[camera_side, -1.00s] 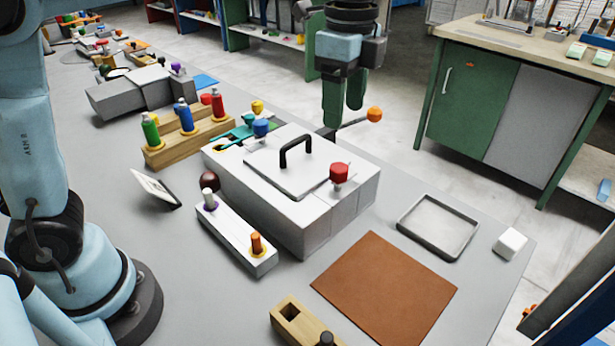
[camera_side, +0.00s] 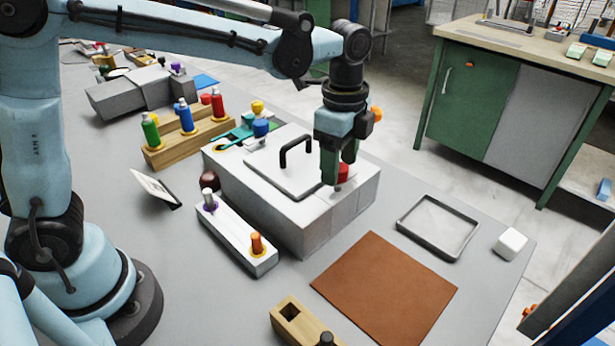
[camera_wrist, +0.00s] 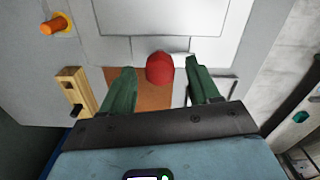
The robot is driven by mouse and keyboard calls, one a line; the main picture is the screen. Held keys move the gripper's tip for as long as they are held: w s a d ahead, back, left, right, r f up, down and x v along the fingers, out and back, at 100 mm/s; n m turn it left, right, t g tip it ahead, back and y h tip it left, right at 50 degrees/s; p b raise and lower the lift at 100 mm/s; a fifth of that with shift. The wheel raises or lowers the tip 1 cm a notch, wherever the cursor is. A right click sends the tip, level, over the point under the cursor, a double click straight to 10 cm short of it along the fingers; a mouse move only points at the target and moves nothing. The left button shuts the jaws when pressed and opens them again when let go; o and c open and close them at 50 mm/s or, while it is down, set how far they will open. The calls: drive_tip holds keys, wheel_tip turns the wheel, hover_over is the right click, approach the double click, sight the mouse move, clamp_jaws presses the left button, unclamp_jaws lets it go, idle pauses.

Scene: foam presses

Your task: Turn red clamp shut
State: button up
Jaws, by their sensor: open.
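The red clamp (camera_side: 343,173) is a knob on the top of the white press (camera_side: 300,215), at its near right corner. In the side view my gripper (camera_side: 338,176) is down at the clamp, and a green finger hides part of it. In the wrist view the red clamp (camera_wrist: 160,68) shows between the two green fingers, with a gap on each side. My gripper (camera_wrist: 163,82) is open and holds nothing. The press's lid (camera_side: 270,172) with its black handle (camera_side: 296,148) lies beside the gripper.
A blue knob (camera_side: 261,127) and a yellow knob (camera_side: 257,107) stand at the press's far end. A white block with an orange peg (camera_side: 256,243) stands in front. A brown mat (camera_side: 385,288) and a grey tray (camera_side: 438,226) lie to the right.

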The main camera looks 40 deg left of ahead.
drive_tip(key=shift+c, duration=0.4)
drive_tip(key=c, duration=1)
drive_tip(key=shift+o, duration=0.2)
drive_tip(key=shift+n, duration=0.3)
drive_tip(key=n, duration=0.3)
drive_tip(key=shift+n, duration=0.3)
drive_tip(key=n, duration=1.3)
drive_tip(key=shift+n, duration=0.3)
